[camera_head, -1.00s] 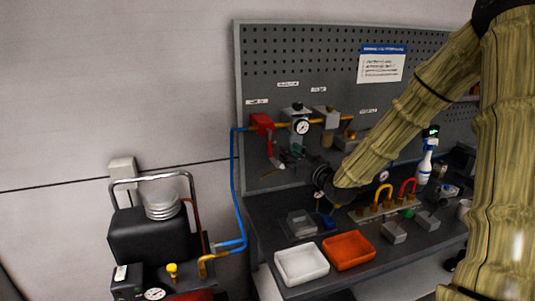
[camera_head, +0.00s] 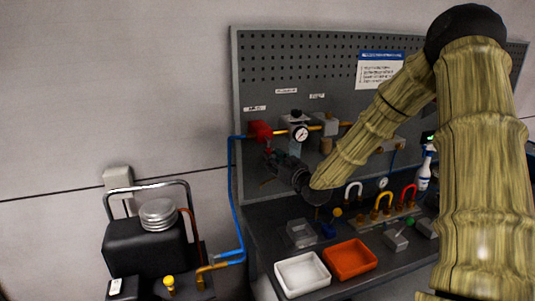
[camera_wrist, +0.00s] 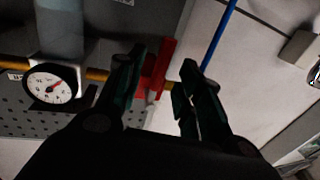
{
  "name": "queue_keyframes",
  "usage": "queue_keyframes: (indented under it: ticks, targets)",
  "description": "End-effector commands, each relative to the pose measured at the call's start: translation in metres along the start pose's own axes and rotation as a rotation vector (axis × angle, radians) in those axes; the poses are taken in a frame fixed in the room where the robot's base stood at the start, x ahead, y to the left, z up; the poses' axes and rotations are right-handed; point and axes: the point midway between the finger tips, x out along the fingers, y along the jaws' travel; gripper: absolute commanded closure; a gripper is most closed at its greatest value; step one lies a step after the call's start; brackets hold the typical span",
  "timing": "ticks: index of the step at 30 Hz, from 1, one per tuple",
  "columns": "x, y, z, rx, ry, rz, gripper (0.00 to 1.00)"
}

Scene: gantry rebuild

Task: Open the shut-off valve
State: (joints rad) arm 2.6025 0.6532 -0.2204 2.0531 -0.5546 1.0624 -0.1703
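The red shut-off valve (camera_head: 260,131) sits on the pegboard where the blue hose meets the copper pipe. In the wrist view, its red body and lever (camera_wrist: 161,68) show beyond and between my fingers, close to the left finger and partly covered by it. I cannot tell whether they touch. My gripper (camera_wrist: 160,75) is open, with its two dark green fingers spread and nothing held between them. In the head view, my gripper (camera_head: 275,165) is just below the valve and hides most of the lever.
A pressure gauge (camera_head: 300,133) and grey regulator are right of the valve, and the gauge also shows in the wrist view (camera_wrist: 50,86). The blue hose (camera_head: 233,195) runs down to a black compressor (camera_head: 145,245). White (camera_head: 302,273) and orange (camera_head: 350,259) trays lie on the bench below.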

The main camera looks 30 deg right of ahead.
Motion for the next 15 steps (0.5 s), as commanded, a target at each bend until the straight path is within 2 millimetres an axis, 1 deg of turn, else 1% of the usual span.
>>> queue_keyframes:
  ticks: [1, 6, 10, 15]
  targets:
    - [0.006, 0.001, -0.001, -0.001, -0.001, 0.001, 0.64]
    - [0.024, 0.0, -0.001, -0.001, 0.0, 0.0, 0.64]
    - [0.033, -0.001, -0.001, -0.001, 0.0, -0.001, 0.64]
    - [0.038, -0.001, 0.0, 0.0, 0.0, -0.001, 0.64]
